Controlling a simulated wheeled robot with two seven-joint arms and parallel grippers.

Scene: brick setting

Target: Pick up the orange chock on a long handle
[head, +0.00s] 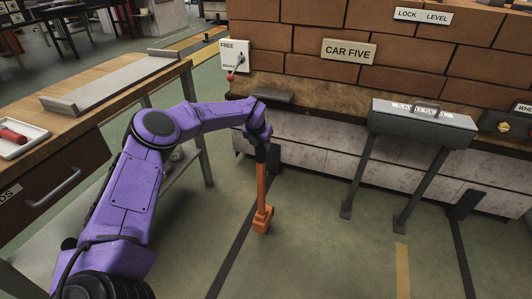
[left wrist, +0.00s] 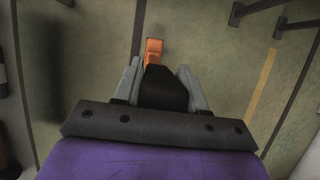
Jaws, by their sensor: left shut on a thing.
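The orange chock (head: 263,218) hangs at the lower end of a long handle, orange below and dark at the top. It is upright in the head view, near the floor; I cannot tell whether it touches the floor. My left gripper (head: 261,142) is shut on the dark upper part of the handle. In the left wrist view the two grey fingers (left wrist: 160,88) close on the dark grip, and the orange chock (left wrist: 153,50) shows beyond it. My right gripper is not in view.
A wooden bench (head: 100,95) with a grey tray stands at left. A brick wall with a "CAR FIVE" sign (head: 349,51) and a lever box (head: 235,57) is ahead. A grey stand (head: 422,120) on legs is at right. The floor around the chock is clear.

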